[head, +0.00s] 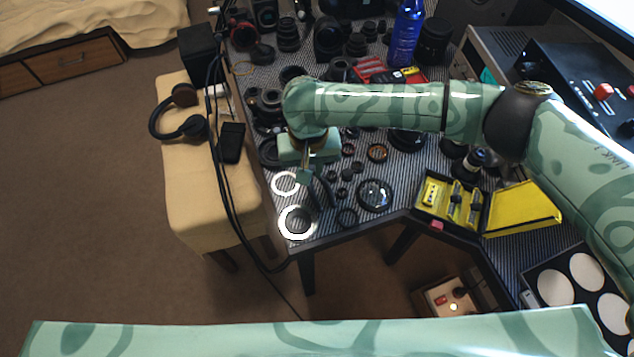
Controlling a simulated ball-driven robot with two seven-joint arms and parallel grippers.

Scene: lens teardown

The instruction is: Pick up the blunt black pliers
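My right arm reaches in from the right across the table, and its gripper (305,178) points down near the table's front left corner. The fingers are small and partly hidden by the gripper body, so I cannot tell whether they are open or shut. A dark, slender, curved shape (327,192) lies just right of the fingertips and looks like the handles of the black pliers. I cannot tell whether the fingers touch it. My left gripper is not in view.
The striped table (334,226) is crowded with lens parts. Two white rings, a round glass lens (375,195) and small dark rings lie near the gripper. An open yellow tool case (452,204) is to the right. A blue bottle (406,35) stands behind the arm.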

